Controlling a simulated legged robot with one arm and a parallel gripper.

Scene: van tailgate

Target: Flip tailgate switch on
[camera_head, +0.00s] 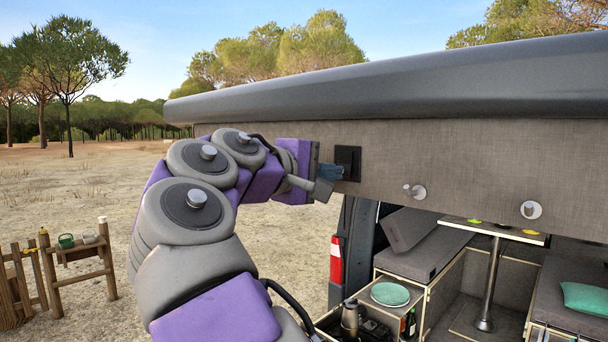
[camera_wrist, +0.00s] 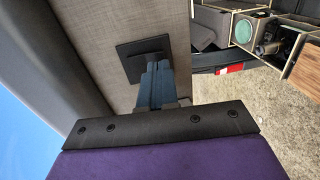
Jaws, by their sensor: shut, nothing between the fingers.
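The tailgate switch (camera_head: 347,160) is a black square plate on the grey fabric panel of the raised tailgate (camera_head: 440,150), near its left end. In the wrist view the switch plate (camera_wrist: 140,56) lies just beyond my fingertips. My gripper (camera_head: 331,172) is at the lower left part of the plate, its fingers together and empty. In the wrist view the blue-grey fingers of my gripper (camera_wrist: 157,68) reach the plate and cover part of it. I cannot tell whether they touch it. The switch's rocker position is not readable.
Two round knobs (camera_head: 415,191) (camera_head: 531,210) stick out of the tailgate panel to the right. Below is the van's interior with a table (camera_head: 492,230), benches and a green plate (camera_head: 390,294). A wooden stand (camera_head: 80,253) is at the far left. Open ground lies behind my arm.

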